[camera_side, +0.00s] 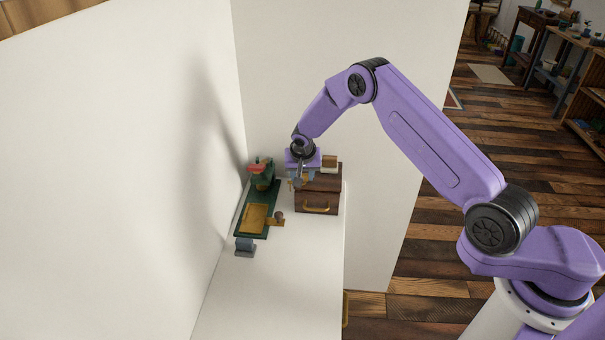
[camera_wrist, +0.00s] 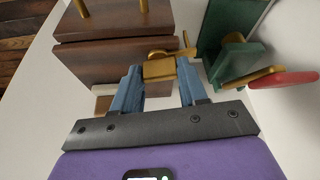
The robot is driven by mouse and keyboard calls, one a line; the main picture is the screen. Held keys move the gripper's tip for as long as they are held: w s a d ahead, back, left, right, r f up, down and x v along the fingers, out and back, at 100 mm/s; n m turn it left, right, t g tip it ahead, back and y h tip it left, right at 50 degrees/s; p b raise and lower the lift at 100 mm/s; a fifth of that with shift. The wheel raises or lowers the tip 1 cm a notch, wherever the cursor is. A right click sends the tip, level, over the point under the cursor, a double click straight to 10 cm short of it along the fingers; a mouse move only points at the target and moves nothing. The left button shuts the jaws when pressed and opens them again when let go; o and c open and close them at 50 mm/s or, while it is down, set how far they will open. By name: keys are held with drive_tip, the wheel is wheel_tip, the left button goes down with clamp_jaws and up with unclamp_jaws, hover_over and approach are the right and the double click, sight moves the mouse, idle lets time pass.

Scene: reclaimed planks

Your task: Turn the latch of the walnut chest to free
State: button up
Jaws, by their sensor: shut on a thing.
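The walnut chest (camera_side: 328,186) stands on the white worktop, with a brass pull on its front. It also fills the upper left of the wrist view (camera_wrist: 95,62). The brass latch (camera_wrist: 160,70) shows beside the chest as a small block, with a brass arm reaching up and right past a round pivot. My gripper (camera_wrist: 158,74) has its blue fingers on either side of the latch block and is shut on it. In the side view my gripper (camera_side: 298,182) is at the chest's left side, where the latch is too small to tell its angle.
A dark green stand (camera_side: 262,195) with a brass plate (camera_side: 254,218) and a reddish part is close left of the chest, near the white wall. A small brown and cream block (camera_side: 329,163) is at the chest's top. The front worktop (camera_side: 290,285) is clear.

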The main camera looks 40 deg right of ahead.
drive_tip(key=shift+m+g, duration=0.3)
drive_tip(key=shift+m, duration=0.5)
drive_tip(key=o, duration=1.1)
drive_tip(key=shift+c, duration=0.2)
drive_tip(key=shift+r, duration=0.1)
drive_tip(key=v, duration=1.7)
drive_tip(key=shift+a, duration=0.35)
drive_tip(key=shift+a+r, duration=0.1)
